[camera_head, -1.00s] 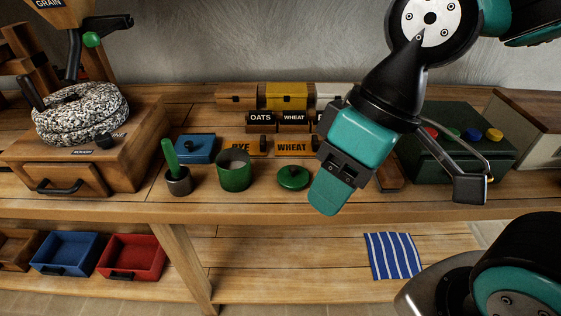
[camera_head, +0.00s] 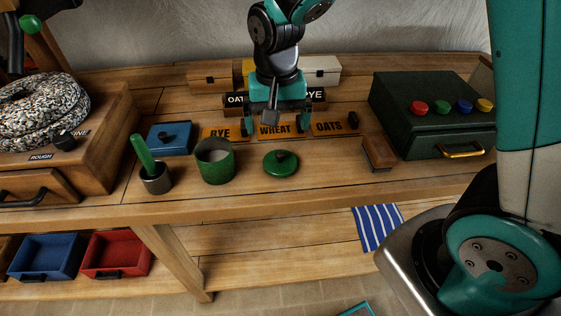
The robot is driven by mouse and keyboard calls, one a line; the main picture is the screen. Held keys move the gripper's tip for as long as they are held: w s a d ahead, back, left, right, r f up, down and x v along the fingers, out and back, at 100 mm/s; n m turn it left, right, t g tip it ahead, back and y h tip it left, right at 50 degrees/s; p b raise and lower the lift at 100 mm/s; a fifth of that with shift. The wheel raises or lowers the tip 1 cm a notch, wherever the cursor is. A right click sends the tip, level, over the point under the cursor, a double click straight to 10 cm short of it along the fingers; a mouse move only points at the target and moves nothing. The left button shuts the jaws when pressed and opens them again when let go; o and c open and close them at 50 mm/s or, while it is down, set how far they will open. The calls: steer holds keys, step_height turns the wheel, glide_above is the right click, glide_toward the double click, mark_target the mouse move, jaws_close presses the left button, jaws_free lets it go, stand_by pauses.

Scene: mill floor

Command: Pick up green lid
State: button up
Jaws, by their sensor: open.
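The green lid (camera_head: 280,163) is a round disc with a dark knob. It lies flat on the bench top, right of the open green pot (camera_head: 215,161). My gripper (camera_head: 273,128) points down over the bench behind the lid, in front of the labelled plates. Its two teal fingers are spread apart with nothing between them. The gripper is apart from the lid in the picture; its exact height above the bench is hard to tell.
A wooden brush-like block (camera_head: 378,153) lies to the right, before the dark green button box (camera_head: 430,115). Bench around the lid's front is clear.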

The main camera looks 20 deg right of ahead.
mark_target(280, 153)
step_height(280, 153, down, 6)
steer(key=shift+r, duration=0.1)
steer(key=shift+d+f+p, duration=0.15)
steer(key=shift+d+f, duration=0.05)
steer(key=shift+f, duration=1.2)
steer(key=shift+d+f+p, duration=0.15)
steer(key=shift+f, duration=1.2)
steer(key=shift+c, duration=0.5)
steer(key=c, duration=0.7)
